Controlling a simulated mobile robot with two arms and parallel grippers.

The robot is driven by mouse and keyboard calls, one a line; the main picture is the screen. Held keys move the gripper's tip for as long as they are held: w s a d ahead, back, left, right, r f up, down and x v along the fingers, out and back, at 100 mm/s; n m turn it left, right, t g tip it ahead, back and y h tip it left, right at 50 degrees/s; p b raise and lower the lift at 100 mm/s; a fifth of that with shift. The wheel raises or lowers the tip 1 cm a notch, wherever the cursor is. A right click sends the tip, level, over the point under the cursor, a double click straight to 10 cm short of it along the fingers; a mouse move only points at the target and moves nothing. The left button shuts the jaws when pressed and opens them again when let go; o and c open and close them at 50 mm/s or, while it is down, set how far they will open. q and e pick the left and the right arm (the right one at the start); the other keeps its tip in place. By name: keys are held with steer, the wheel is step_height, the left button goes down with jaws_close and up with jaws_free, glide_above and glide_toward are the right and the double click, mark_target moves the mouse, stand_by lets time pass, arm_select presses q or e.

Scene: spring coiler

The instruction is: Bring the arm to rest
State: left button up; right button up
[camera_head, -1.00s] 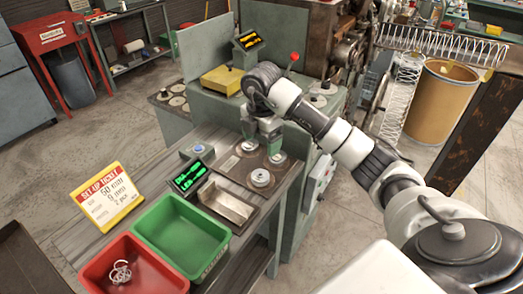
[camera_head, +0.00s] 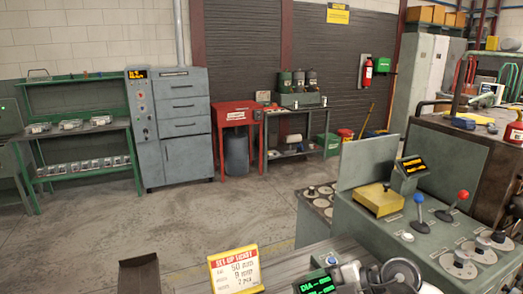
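Part of my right arm shows at the bottom edge, right of centre, as a rounded grey and white joint beside the green-lit display (camera_head: 318,286). Its gripper is cut off below the picture, so its fingers and anything in them are hidden. My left arm and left gripper are not in view. The grey coiler machine (camera_head: 365,222) stands at the right with a blue lever (camera_head: 419,212), a red lever (camera_head: 453,205) and a yellow block (camera_head: 379,198) on top.
A yellow and white setup ticket (camera_head: 235,272) stands on the bench at the bottom. A red stand (camera_head: 236,117), a grey cabinet (camera_head: 173,125) and a green shelf rack (camera_head: 82,130) line the back wall. Open concrete floor (camera_head: 190,215) lies between them and the bench.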

steer(key=s+a+r+m+t+y, duration=0.2)
steer(key=a+r+m+t+y, duration=0.15)
steer(key=r+t+y, duration=0.35)
steer(key=s+d+f+m+t+h, duration=0.1)
steer(key=d+f+m+t+h, duration=0.1)
steer(key=d+m+t+h, duration=0.45)
steer(key=d+f+m+t+h, duration=0.1)
steer(key=d+m+t+h, duration=0.25)
steer(key=m+h, duration=0.6)
steer(key=s+d+f+m+g+h, duration=0.3)
steer(key=s+f+m+g+h, duration=0.15)
steer(key=s+f+g, duration=0.5)
steer(key=s+a+f+g+y, duration=0.25)
steer(key=s+f+g, duration=0.55)
steer(key=s, duration=0.6)
steer(key=s+f+x, duration=0.1)
steer(key=s+x, duration=0.2)
steer(key=x, duration=0.9)
steer(key=s+x, duration=0.2)
steer(key=x, duration=1.1)
steer(key=s+d+f, duration=0.1)
steer(key=s+f, duration=0.7)
steer(key=f, duration=0.1)
steer(key=s+d+f+g, duration=0.1)
steer(key=s+d+f, duration=0.1)
steer(key=s+f, duration=0.6)
steer(key=shift+s+d+f+n, duration=0.3)
steer(key=shift+s+f+n, duration=0.1)
steer(key=shift+s, duration=0.1)
